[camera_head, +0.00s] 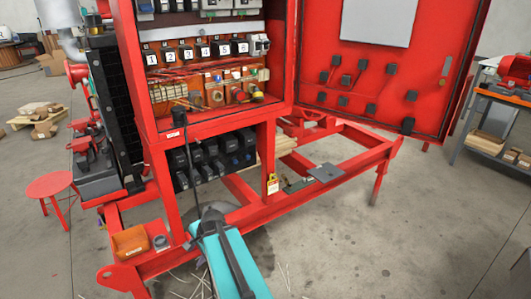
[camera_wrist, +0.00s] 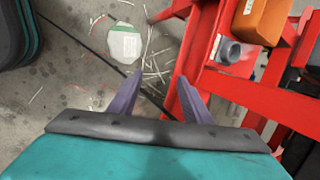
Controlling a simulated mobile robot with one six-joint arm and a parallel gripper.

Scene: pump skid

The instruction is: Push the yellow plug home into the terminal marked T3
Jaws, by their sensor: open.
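My gripper (camera_wrist: 160,77) is open in the wrist view, its two purple-grey fingers apart with nothing between them. It points down at the floor beside the red skid frame, well below and away from the terminals. In the head view, a small yellow piece (camera_head: 257,95), which may be the yellow plug, shows at the right of the lower row inside the open red cabinet (camera_head: 212,130). Coloured round fittings (camera_head: 216,95) sit to its left. The T3 mark cannot be read at this size, and I cannot tell how far the yellow piece is inserted.
An orange bin (camera_head: 130,240) and a grey cup (camera_head: 161,242) stand on the skid's front-left beam; the cup (camera_wrist: 232,52) is right of my fingers. The cabinet door (camera_head: 375,70) hangs open to the right. Sticks litter the floor.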

